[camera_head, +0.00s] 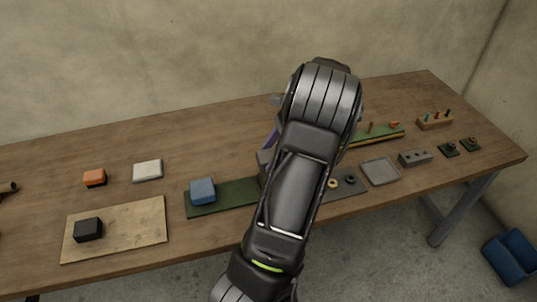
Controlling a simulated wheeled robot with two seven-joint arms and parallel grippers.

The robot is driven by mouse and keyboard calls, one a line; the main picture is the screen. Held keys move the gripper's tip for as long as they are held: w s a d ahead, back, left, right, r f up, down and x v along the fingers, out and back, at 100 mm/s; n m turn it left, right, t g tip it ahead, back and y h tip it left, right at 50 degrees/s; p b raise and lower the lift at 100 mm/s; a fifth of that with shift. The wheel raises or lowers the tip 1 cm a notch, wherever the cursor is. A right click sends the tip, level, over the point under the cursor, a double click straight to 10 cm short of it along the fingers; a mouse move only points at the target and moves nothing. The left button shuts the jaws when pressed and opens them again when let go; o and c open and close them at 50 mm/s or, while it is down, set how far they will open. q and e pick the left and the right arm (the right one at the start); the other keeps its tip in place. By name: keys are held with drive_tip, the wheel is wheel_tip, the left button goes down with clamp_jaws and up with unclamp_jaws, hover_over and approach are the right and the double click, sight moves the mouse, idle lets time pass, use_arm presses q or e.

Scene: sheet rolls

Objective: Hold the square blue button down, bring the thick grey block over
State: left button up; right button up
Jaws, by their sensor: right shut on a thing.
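The square blue button (203,190) is a blue block on the left end of a dark green board (232,195). My right arm rises through the middle of the head view and hides much of its own gripper. A small dark part of my right gripper (265,158) shows at the arm's left edge, above the board's right end. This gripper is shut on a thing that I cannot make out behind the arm. I cannot pick out the thick grey block for certain; a grey block with holes (415,157) lies at the right. My left gripper is out of view.
A tan board (140,232) carries a black block (88,229). An orange block (94,177) and a whitish block (148,170) lie behind it. A grey tray (380,172) and a peg rack (435,122) are at the right. A blue bin (512,257) stands on the floor.

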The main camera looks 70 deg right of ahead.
drive_tip(key=shift+f, duration=2.7)
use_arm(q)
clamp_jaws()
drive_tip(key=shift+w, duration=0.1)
